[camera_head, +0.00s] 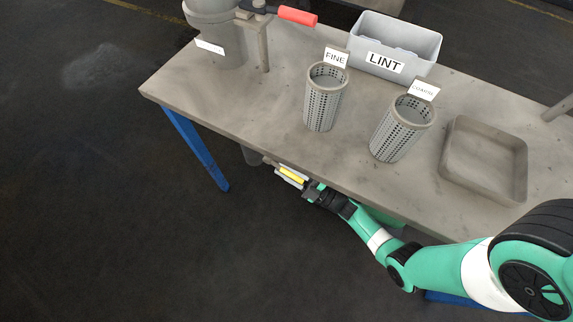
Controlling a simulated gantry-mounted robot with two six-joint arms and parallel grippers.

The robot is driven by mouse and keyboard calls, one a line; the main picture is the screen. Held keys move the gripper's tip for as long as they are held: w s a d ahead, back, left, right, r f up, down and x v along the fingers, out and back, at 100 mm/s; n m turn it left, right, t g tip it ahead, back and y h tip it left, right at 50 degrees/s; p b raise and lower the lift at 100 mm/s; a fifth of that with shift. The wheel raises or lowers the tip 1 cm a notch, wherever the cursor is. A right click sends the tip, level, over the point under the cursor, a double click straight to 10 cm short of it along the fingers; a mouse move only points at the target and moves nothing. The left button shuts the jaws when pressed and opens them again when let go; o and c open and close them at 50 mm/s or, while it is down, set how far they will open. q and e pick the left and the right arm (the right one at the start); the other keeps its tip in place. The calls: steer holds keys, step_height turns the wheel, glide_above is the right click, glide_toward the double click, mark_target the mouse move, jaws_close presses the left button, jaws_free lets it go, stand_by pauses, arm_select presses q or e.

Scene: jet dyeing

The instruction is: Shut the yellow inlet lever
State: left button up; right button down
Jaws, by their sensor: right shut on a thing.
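The yellow lever (291,176) shows just below the front edge of the grey table, left of the middle of the view. My right gripper (298,181) is at the lever, shut on it, with its arm reaching in from the lower right. The fingers hide part of the lever. The valve and pipe behind the lever are mostly hidden under the table edge. My left gripper is not in view.
The table (250,115) bears perforated baskets marked FINE (323,100) and COARSE (398,132), a LINT bin (420,45), a shallow tray (447,160) and a grey vessel (222,50). A red-handled lever (298,16) stands near the vessel. Floor in front is clear.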

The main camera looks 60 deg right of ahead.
steer(key=c, duration=0.7)
jaws_free()
steer(key=shift+s, duration=0.15)
steer(key=shift+p+v, duration=0.5)
steer(key=shift+v, duration=5.25)
steer(key=shift+f, duration=0.1)
